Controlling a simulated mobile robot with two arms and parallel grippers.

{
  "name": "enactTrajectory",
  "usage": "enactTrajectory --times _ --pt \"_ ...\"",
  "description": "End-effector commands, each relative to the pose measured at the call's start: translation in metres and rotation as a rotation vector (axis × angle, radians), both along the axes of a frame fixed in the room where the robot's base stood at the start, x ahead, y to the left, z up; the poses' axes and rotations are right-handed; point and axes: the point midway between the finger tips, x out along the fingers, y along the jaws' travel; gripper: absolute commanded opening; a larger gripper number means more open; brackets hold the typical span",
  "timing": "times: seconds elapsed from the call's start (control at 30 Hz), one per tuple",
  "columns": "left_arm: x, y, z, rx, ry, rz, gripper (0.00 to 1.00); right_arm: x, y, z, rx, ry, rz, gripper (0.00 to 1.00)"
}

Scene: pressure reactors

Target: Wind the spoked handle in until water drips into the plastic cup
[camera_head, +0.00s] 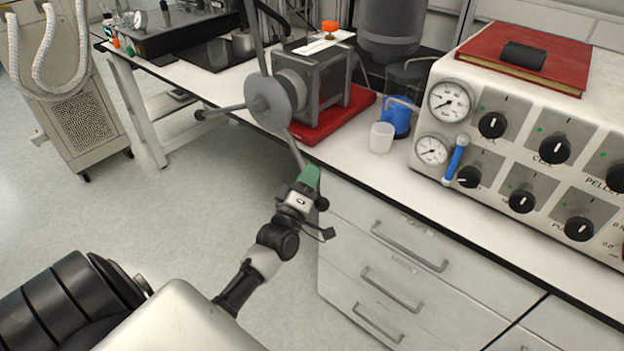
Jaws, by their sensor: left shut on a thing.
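The spoked handle (268,100) is a grey hub with long thin spokes, on the side of a grey metal press block (315,82). One spoke points up, one to the left and one down toward me. My left gripper (307,178), with green fingers, is shut on the end of the downward spoke, in front of the bench edge. The plastic cup (381,138) is small, whitish and upright on the bench, right of the press. I cannot see any drops or water in it. My right gripper is out of view.
The press stands on a red base (335,117). A blue container (398,118) is behind the cup. A control panel with gauges and knobs (540,150) fills the right of the bench, with a red book (525,52) on top. Drawers lie below. Open floor is at left.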

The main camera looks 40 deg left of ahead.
Motion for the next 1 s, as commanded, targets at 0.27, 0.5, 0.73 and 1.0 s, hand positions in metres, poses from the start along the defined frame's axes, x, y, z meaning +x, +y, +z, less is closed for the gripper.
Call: enactTrajectory --times 0.27,0.5,0.73,1.0 --pt "0.000 0.000 -0.001 0.000 0.004 0.001 0.23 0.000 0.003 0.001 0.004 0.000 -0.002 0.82" --pt "0.000 0.000 0.000 -0.001 0.002 0.000 0.42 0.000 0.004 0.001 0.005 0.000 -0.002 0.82" --pt "-0.004 -0.001 -0.003 -0.003 0.003 0.000 0.42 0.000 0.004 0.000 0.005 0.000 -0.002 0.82" --pt "-0.047 -0.009 -0.022 -0.002 0.007 -0.001 0.42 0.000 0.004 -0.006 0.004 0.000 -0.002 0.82"
